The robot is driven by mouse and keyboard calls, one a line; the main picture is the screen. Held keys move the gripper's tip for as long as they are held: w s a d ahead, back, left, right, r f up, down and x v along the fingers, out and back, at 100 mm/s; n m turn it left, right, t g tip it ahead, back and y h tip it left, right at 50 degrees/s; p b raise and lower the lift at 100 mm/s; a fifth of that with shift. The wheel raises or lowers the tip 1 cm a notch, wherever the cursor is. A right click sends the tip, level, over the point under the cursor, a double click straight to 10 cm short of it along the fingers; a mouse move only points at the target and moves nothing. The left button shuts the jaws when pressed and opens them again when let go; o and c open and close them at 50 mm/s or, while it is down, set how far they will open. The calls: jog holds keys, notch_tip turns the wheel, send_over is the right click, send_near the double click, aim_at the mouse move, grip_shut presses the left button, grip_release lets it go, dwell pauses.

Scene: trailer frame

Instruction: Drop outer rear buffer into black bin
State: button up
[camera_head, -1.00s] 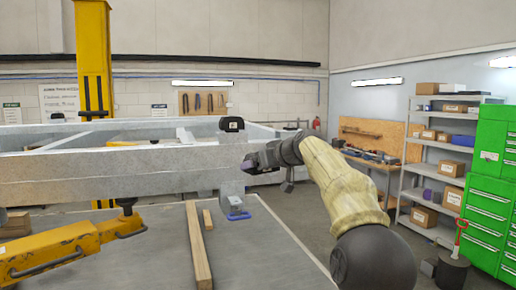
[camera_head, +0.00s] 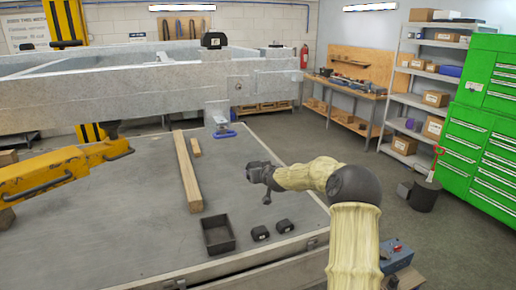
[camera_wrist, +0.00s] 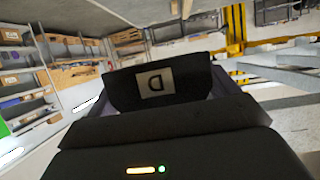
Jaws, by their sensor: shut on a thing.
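My gripper (camera_head: 252,173) is over the right part of the grey table, away from the trailer frame. In the head view the held buffer is hard to tell from the dark gripper. The black bin (camera_head: 219,248) is a small open tray on the table's near part, lower left of my gripper; it looks empty.
Two black blocks (camera_head: 260,233) (camera_head: 285,225) lie right of the bin. A wooden beam (camera_head: 187,170) and a short wood piece (camera_head: 195,147) lie left. A black block (camera_head: 214,40) sits on the trailer frame (camera_head: 130,92). A yellow jack (camera_head: 50,175) stands left.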

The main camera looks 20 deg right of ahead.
jog(key=s+a+f+b, duration=0.1)
jog(key=s+a+f, duration=0.1)
jog(key=f, duration=0.6)
jog(key=s+a+f+b, duration=0.1)
jog(key=s+a+f, duration=0.15)
jog(key=f, duration=0.55)
jog(key=s+a+f+b, duration=0.1)
jog(key=s+f, duration=0.2)
jog(key=f, duration=0.5)
jog(key=s+a+f+b, duration=0.1)
jog(key=s+a+f, duration=0.3)
jog(key=s, duration=0.3)
jog(key=s+a+f+b, duration=0.1)
jog(key=s+a+f, duration=0.4)
jog(key=s+f, duration=0.2)
jog(key=shift+f, duration=0.2)
jog(key=shift+d, duration=0.15)
